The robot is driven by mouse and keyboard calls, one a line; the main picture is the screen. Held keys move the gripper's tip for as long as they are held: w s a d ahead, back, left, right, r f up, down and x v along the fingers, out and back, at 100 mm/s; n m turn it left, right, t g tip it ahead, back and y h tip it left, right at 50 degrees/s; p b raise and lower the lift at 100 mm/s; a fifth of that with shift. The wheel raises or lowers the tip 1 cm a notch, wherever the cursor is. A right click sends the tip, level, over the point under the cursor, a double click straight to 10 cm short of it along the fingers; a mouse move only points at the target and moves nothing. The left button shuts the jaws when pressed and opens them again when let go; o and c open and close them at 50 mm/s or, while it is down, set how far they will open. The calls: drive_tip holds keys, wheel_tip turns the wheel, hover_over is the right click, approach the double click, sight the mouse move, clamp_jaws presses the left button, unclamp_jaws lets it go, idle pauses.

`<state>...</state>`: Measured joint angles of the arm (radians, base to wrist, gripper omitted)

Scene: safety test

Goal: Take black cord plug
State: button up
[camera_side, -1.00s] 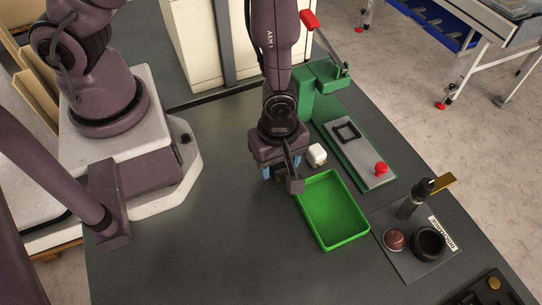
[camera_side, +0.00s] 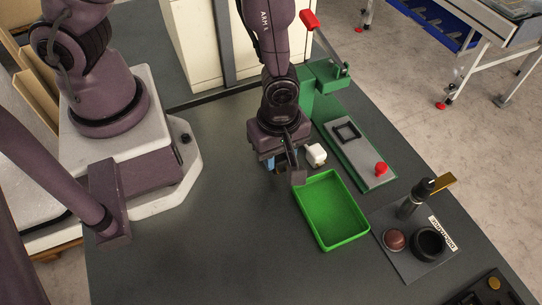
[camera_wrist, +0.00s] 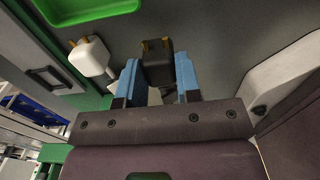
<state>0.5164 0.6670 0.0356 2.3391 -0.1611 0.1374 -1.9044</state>
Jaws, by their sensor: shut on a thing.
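My gripper (camera_wrist: 158,80) has two blue fingers, and they are closed on the sides of a black plug (camera_wrist: 158,62) with brass-coloured pins. The pins point away from the gripper. In the side view my gripper (camera_side: 276,162) is over the dark table, left of the green tray, and the black plug is hidden or too small to make out there. Whether the plug is clear of the table is hard to tell. A white plug (camera_side: 316,154) lies just right of the gripper. It also shows at the upper left of the wrist view (camera_wrist: 90,57), apart from the fingers.
An empty green tray (camera_side: 305,213) sits close to the right of the gripper. A green press with a red-handled lever (camera_side: 312,22) and a base plate (camera_side: 362,158) stands behind it. A panel with a dark red knob (camera_side: 394,239) is at right. The table's front left is clear.

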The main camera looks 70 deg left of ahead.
drive_tip(key=shift+r, duration=2)
